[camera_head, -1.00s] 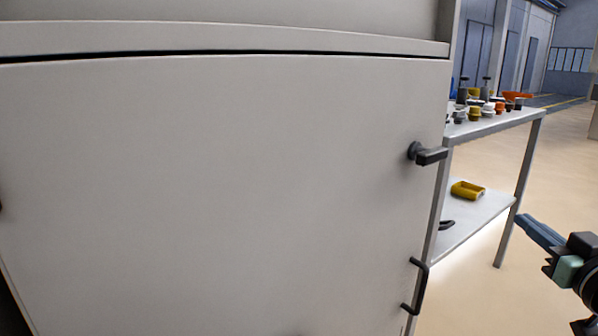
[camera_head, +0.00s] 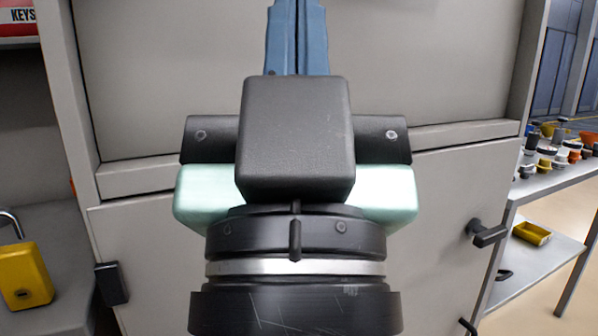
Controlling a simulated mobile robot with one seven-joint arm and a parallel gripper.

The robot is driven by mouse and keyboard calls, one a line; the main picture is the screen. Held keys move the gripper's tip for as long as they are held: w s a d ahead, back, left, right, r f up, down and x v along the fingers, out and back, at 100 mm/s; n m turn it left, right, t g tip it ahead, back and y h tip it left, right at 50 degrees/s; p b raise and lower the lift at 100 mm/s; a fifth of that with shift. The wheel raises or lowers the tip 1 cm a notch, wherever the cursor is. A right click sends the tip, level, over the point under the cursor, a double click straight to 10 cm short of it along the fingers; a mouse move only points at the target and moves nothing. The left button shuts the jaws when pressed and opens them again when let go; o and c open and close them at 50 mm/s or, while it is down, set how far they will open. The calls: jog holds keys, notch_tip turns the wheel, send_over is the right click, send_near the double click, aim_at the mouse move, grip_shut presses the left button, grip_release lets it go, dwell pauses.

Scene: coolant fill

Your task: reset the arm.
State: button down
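My gripper (camera_head: 297,38) fills the middle of the head view, with its black and pale green body in front. Its blue fingers point up toward the top edge and lie close together with only a thin seam between them. I see nothing held, though the very tips are at the frame's edge. Behind it stands a large grey cabinet (camera_head: 150,255), with a black latch handle (camera_head: 487,233) on its right side. My arm hides the middle of the cabinet.
A grey shelf table (camera_head: 545,185) at right carries several small coloured caps; a yellow tray (camera_head: 532,233) sits on its lower shelf. A yellow padlock (camera_head: 25,275) is at the lower left. A red sign reading KEYS (camera_head: 18,17) is at the upper left. Floor shows at right.

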notch_tip(320, 180, up, 35)
jog(key=p, duration=3.3)
jog(key=shift+r, duration=0.15)
jog(key=shift+w, duration=0.1)
